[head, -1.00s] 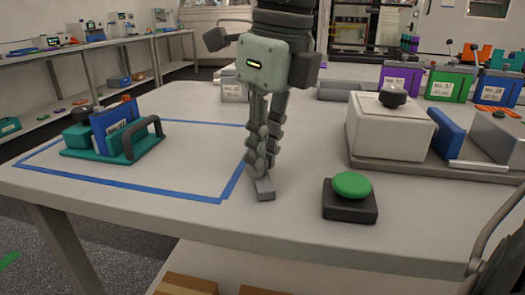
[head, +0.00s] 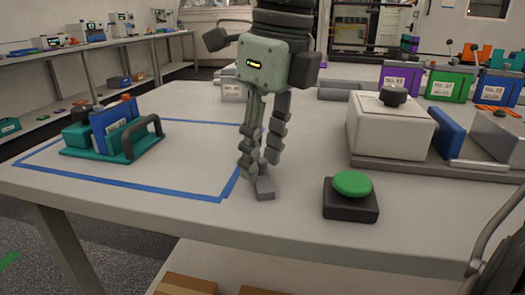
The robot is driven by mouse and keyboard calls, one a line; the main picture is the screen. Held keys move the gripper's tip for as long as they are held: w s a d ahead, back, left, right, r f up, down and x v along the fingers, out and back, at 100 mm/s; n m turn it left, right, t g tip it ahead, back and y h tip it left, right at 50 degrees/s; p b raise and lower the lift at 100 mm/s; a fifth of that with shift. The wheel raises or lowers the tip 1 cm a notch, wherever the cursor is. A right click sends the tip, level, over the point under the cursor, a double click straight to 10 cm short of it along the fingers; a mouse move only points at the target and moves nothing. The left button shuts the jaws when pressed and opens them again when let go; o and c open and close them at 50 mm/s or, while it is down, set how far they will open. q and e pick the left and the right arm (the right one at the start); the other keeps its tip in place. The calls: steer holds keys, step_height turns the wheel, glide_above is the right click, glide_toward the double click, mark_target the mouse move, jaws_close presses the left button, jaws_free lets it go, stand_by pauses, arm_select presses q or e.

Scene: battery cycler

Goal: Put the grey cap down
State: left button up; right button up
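My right gripper (head: 260,168) hangs down over the middle of the table, its fingers spread apart with a gap between them. A small grey piece, which looks like the grey cap (head: 264,190), is at the fingertips, low against the table top. Its upper part is partly hidden by the fingers, and I cannot tell whether a finger still touches it. My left gripper is not in view.
A blue tape outline (head: 130,186) marks the table at left, with a teal-based fixture (head: 90,155) inside. A green button on a black base (head: 350,200) stands to the right. A white box with a black knob (head: 390,130) is behind it.

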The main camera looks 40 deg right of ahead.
steer(key=shift+r+p, duration=0.3)
steer(key=shift+r, duration=0.6)
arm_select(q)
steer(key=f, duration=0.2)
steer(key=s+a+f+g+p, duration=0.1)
arm_select(e)
step_height(320, 180, up, 10)
steer(key=s, duration=0.1)
steer(key=shift+s+d+r, duration=0.25)
steer(key=shift+s, duration=0.1)
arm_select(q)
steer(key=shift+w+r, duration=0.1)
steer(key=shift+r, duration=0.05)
